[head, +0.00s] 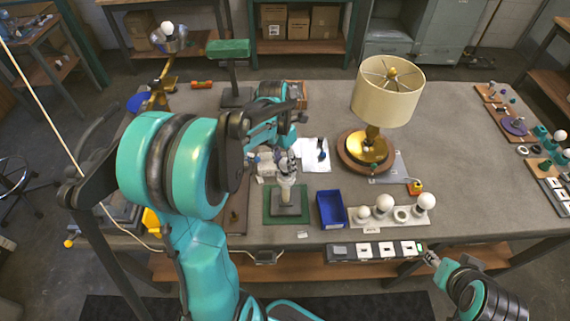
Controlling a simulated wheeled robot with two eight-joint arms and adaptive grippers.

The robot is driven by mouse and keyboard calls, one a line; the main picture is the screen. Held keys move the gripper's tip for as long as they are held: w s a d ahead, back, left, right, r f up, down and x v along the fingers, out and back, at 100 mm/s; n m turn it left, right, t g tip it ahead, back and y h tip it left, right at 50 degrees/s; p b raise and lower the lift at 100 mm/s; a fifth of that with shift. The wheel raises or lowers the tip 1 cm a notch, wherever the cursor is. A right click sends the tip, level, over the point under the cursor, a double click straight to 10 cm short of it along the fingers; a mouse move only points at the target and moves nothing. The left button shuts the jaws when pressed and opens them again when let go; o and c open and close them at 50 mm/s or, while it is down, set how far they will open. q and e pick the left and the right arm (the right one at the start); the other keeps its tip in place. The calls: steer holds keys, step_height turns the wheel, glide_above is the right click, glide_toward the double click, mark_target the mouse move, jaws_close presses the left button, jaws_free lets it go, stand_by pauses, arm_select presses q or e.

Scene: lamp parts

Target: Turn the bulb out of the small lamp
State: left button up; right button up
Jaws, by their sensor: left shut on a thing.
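The small lamp (287,196) stands upright on a green mat (271,217), a grey base with a pale upper part. My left gripper (287,167) reaches down over the top of the small lamp and is shut there on the bulb, which its fingers mostly hide. I cannot see how far the bulb sits in the socket. My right gripper (431,258) is low at the right, beyond the table's front edge and apart from the lamp. It is too small to tell whether it is open or shut.
A blue bin (331,209) stands right of the mat. A white holder (371,217) carries several bulbs beside it. A big lamp with a cream shade (388,91) stands behind, right. The table (460,180) has clear room at the right.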

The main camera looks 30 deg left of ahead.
arm_select(q)
steer(key=shift+n, duration=0.7)
steer(key=o, duration=0.4)
steer(key=shift+n, duration=0.5)
steer(key=c, duration=0.4)
steer(key=shift+r+p, duration=0.6)
steer(key=shift+r, duration=0.25)
steer(key=shift+d, duration=0.15)
steer(key=shift+d+y, duration=0.15)
steer(key=shift+y, duration=0.15)
steer(key=shift+a, duration=0.25)
steer(key=shift+r, duration=0.1)
